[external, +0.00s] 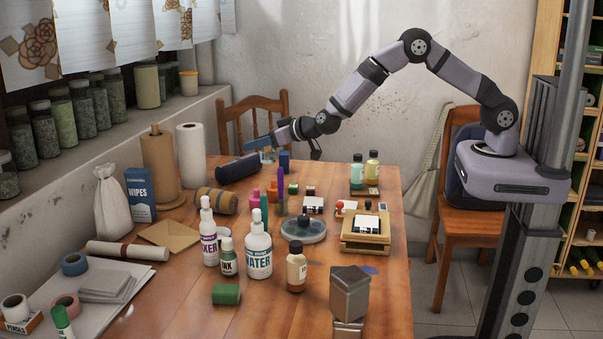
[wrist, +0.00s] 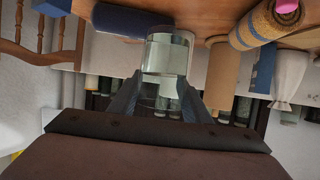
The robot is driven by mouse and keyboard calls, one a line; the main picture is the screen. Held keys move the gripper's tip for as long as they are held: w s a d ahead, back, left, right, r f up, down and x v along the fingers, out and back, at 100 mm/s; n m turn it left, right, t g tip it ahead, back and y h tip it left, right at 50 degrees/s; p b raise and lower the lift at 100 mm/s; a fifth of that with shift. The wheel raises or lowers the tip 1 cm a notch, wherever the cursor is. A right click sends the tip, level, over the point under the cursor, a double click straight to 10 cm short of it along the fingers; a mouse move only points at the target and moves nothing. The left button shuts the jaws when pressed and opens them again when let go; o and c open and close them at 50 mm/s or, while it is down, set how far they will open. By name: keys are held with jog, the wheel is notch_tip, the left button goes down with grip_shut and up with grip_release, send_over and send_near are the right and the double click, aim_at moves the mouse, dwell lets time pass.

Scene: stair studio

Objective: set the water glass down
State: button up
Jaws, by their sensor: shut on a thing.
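The water glass (wrist: 168,55) is clear and sits between the two fingers of my gripper (wrist: 165,100) in the wrist view. My gripper is shut on it. In the external view my gripper (external: 262,144) is at the far end of the table, with the glass (external: 268,155) partly hidden by it. The wooden table (external: 340,285) lies below; I cannot tell whether the glass touches it. The wrist picture is upside down, with the table at its top edge.
A dark blue roll (external: 239,168) lies left of the glass and a small blue block (external: 285,160) stands to its right. Green and yellow bottles (external: 357,172) stand farther right. A wooden chair (external: 252,110) is behind the table. Bottles and stamps crowd the middle.

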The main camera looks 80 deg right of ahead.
jog(key=shift+d+r+b, duration=0.85)
jog(key=shift+d+r, duration=0.2)
jog(key=shift+d, duration=3)
jog(key=shift+d+r+b, duration=0.8)
jog(key=shift+d+r, duration=0.25)
jog(key=shift+d, duration=2.95)
jog(key=a+f+n+t+y, duration=0.1)
jog(key=a+f+n+y, duration=0.2)
jog(key=a, duration=0.4)
jog(key=shift+s+a+f+n+y, duration=0.35)
jog(key=shift+n+y, duration=0.25)
jog(key=shift+y, duration=0.3)
jog(key=shift+f, duration=0.15)
jog(key=shift+f+p, duration=0.4)
jog(key=shift+f, duration=4.55)
jog(key=shift+f, duration=0.2)
jog(key=o, duration=1.2)
jog(key=shift+o, duration=0.2)
